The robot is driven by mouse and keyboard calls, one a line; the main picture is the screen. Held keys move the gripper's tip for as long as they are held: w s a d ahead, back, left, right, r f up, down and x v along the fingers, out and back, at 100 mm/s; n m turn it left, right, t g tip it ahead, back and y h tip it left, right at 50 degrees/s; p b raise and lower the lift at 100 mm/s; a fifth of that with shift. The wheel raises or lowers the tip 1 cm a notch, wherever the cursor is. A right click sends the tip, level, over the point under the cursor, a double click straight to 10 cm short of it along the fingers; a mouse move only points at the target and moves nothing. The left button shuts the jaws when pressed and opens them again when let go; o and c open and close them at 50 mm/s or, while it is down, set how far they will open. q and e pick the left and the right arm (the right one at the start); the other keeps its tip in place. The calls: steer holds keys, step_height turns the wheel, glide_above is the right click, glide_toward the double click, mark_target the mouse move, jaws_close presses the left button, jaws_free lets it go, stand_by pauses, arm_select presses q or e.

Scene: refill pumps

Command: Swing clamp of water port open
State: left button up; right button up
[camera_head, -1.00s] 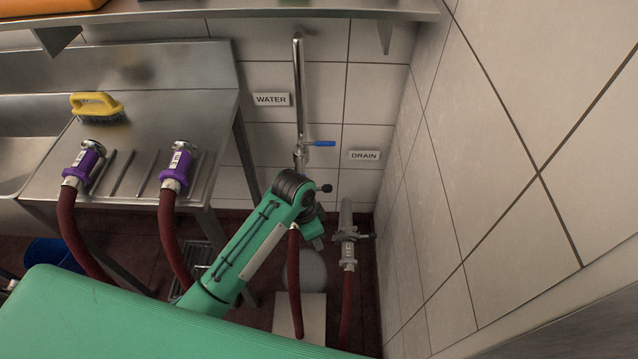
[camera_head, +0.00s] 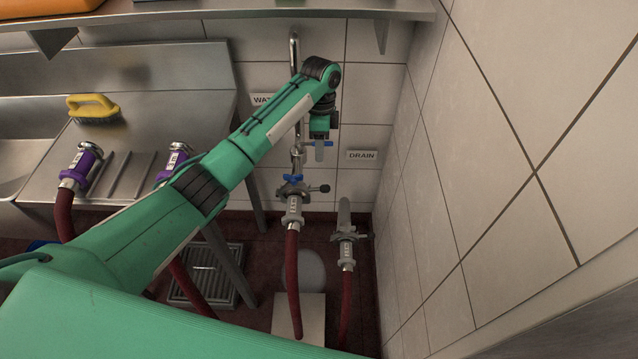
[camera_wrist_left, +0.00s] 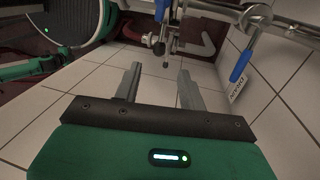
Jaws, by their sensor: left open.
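The water port's clamp (camera_head: 293,189) joins the vertical metal pipe to a red hose in the head view. It has a blue part on top and a dark knob (camera_head: 324,188) sticking out to the right. My left gripper (camera_head: 320,152) points down above and slightly right of the clamp. In the left wrist view my left gripper (camera_wrist_left: 160,82) is open with nothing between its fingers. The clamp's dark knob (camera_wrist_left: 159,48) shows just beyond the fingertips, apart from them. The blue valve lever (camera_wrist_left: 244,58) is to the right there. My right gripper is not in view.
The drain port (camera_head: 345,235) with its hose stands right of the water port. The DRAIN sign (camera_head: 362,155) is on the wall; my arm partly covers the WATER sign (camera_head: 262,99). Purple-ended hoses (camera_head: 85,163) and a yellow brush (camera_head: 95,107) lie on the steel counter at left.

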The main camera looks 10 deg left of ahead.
mark_target(305, 189)
arm_select(q)
steer(key=f, duration=0.4)
steer(key=s+f, duration=0.1)
steer(key=f, duration=0.3)
steer(key=s+f, duration=0.1)
steer(key=f, duration=0.4)
steer(key=shift+s+d+f+p, duration=0.1)
steer(key=shift+s+d+p, duration=0.1)
steer(key=shift+p, duration=0.1)
jaws_close()
